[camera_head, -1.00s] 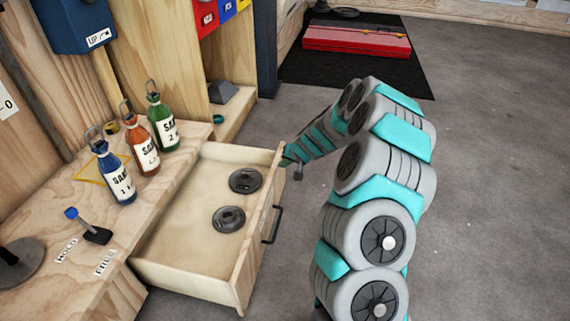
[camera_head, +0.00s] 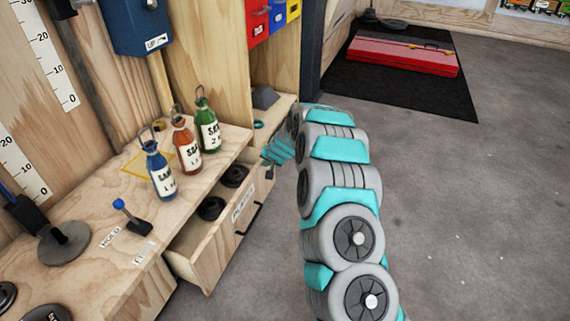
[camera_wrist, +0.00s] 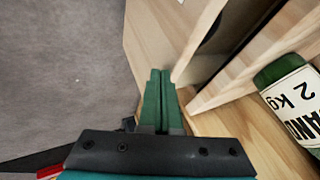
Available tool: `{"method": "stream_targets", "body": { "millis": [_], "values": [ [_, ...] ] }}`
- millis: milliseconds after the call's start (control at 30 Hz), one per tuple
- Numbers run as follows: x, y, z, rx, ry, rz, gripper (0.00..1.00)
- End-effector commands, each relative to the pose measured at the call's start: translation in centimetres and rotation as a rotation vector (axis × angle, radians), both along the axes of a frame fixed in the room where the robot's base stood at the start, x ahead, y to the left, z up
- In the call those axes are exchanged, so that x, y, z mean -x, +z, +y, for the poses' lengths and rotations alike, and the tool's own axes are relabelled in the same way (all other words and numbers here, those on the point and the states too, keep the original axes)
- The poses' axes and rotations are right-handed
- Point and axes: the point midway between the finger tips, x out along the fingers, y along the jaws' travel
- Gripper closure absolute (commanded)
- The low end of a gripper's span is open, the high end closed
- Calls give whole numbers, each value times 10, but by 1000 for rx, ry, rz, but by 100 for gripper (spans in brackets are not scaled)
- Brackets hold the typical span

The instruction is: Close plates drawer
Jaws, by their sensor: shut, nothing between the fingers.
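The plates drawer (camera_head: 212,252) is partly open below the worktop, with a dark handle (camera_head: 248,217) and a label on its front. Two black weight plates lie inside: one nearer (camera_head: 211,208) and one farther back (camera_head: 234,175). My gripper (camera_head: 269,165) is at the far end of the drawer front, partly hidden by my arm. In the wrist view its green fingers (camera_wrist: 160,72) are shut and empty, over the wooden drawer front (camera_wrist: 150,35). Whether they touch it I cannot tell. A gap shows between the drawer front and the worktop edge (camera_wrist: 235,85).
Blue (camera_head: 159,170), orange (camera_head: 187,147) and green (camera_head: 207,126) sand bottles stand on the worktop. A small blue-tipped lever (camera_head: 134,219) stands near the front. A red case (camera_head: 403,54) lies on a black mat. The grey floor at right is clear.

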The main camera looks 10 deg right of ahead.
Motion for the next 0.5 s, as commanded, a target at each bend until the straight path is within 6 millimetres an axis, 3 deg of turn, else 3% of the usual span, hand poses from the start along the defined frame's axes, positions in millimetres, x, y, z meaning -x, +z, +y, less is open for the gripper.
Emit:
{"method": "stream_targets", "body": {
  "millis": [200,500],
  "values": [
    [-21,5,36,2,2,1,100],
    [-36,2,63,1,2,2,100]
  ]
}}
